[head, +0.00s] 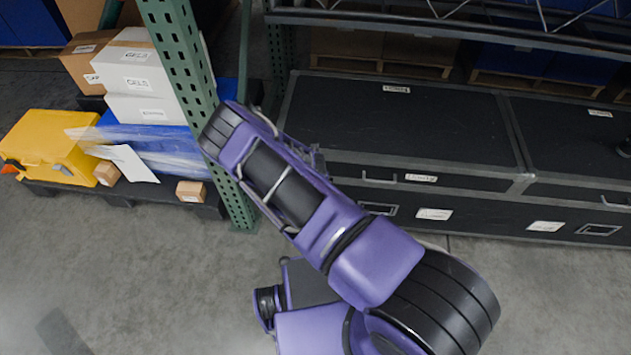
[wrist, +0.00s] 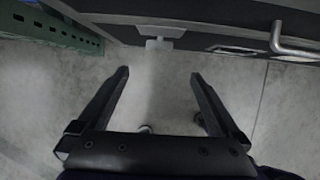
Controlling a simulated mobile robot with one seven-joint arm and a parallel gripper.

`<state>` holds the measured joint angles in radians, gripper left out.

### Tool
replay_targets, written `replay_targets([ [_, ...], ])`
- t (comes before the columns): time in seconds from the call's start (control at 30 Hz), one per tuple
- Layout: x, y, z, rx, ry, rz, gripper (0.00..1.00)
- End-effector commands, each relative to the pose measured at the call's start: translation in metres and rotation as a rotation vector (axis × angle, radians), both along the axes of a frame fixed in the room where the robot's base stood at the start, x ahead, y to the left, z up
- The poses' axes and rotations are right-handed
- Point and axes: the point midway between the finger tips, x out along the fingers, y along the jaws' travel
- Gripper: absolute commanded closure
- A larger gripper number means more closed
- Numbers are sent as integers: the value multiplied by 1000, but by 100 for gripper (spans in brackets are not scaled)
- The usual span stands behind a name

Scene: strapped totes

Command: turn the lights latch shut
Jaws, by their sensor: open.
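A black case with grey metal edges (head: 420,125) stands under the rack; the writing on its labels is too small to read. In the wrist view, a pale latch (wrist: 160,42) hangs at the lower front edge of the grey-edged case (wrist: 205,15). I cannot tell for sure that it is the lights latch, or whether it is turned shut. My gripper (wrist: 159,76) is open and empty, its two fingers apart over bare floor, pointing toward the latch without visible contact. In the head view my purple arm hides the gripper and the case's left front corner.
A bar handle (wrist: 295,46) sticks out right of the latch. A green perforated rack post (head: 190,80) stands left of the case and shows at the wrist view's upper left (wrist: 55,25). A yellow case (head: 50,145) and boxes lie left. The front floor (head: 150,280) is clear.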

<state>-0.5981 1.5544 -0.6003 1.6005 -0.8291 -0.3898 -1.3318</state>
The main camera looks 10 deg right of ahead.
Motion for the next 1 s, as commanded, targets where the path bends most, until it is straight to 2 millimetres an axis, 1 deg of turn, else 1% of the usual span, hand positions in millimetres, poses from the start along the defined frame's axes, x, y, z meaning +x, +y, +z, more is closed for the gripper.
replay_targets([
  [0.03,-3,1,8,0,-1,0,0],
  [0.1,-6,2,16,-1,-1,0,0],
  [0.23,-9,2,24,-1,0,0,0],
  [0.37,-10,3,26,0,0,1,0],
  [0.8,-11,3,26,-1,0,1,0],
  [0.87,-9,3,28,-2,-3,3,0],
  [0.93,0,7,37,-12,-21,15,0],
  [0.97,6,9,44,-20,-35,22,0],
  [1.0,17,12,58,-33,-59,36,0],
])
